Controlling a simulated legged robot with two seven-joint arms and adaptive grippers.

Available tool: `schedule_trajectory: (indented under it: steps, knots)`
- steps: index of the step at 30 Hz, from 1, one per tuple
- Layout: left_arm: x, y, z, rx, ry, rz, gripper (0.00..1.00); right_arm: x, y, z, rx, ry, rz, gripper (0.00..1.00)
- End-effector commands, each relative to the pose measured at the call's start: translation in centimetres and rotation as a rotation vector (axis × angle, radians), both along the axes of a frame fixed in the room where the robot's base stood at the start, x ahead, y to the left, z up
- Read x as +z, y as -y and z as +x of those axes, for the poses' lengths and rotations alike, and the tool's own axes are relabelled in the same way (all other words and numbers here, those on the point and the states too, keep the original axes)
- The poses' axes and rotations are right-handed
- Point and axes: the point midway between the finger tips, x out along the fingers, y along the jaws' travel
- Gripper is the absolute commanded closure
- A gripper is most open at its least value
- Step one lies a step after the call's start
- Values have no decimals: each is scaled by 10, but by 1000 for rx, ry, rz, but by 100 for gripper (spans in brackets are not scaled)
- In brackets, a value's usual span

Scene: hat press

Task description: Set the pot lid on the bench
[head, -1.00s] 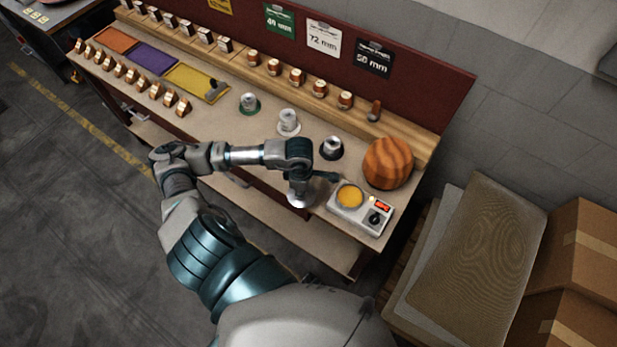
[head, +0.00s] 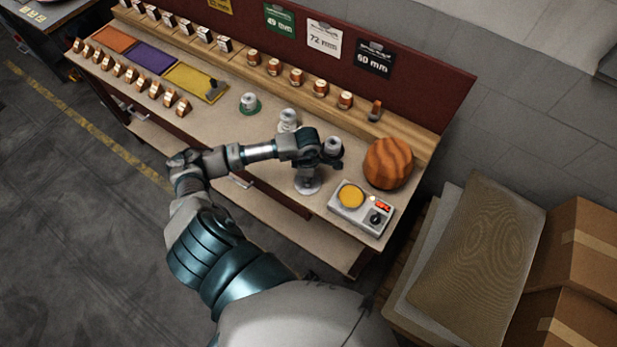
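A small silvery round disc, which I take to be the pot lid (head: 308,186), shows below the end of my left arm, over the bench (head: 262,200) near its front edge. My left gripper (head: 309,170) points down onto the middle of the lid and appears shut on it. The fingers are small and partly hidden by the wrist. I cannot tell whether the lid touches the bench top or hangs just above it. My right gripper is not in view.
A scale with a yellow pan (head: 351,196) sits right of the lid, with an orange-brown striped round object (head: 388,162) behind it. Metal pieces on green (head: 249,103), white (head: 288,119) and dark bases stand behind. Cardboard boxes (head: 575,245) are at right.

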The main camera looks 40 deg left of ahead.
Motion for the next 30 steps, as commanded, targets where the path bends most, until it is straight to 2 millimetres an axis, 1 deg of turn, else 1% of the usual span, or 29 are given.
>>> schedule_trajectory:
  steps: [1, 3, 14, 17, 20, 22, 27, 30]
  knots:
    - [0, 0, 0, 0, 0, 1, 65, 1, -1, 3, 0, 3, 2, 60]
    - [0, 1, 0, 0, 0, 1, 49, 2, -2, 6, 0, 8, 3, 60]
    - [3, 4, 0, -1, -1, 3, 49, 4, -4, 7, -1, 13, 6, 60]
    - [16, 2, 1, -2, 4, 2, 49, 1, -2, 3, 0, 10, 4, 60]
    - [35, 1, 1, -2, 5, 2, 49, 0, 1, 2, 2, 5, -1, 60]
    - [52, 0, 1, -2, 5, 3, 49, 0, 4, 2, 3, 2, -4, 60]
    - [90, 1, 1, -1, 5, 2, 49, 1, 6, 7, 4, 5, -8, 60]
    - [106, 1, 1, -1, 3, 1, 49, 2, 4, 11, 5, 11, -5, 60]
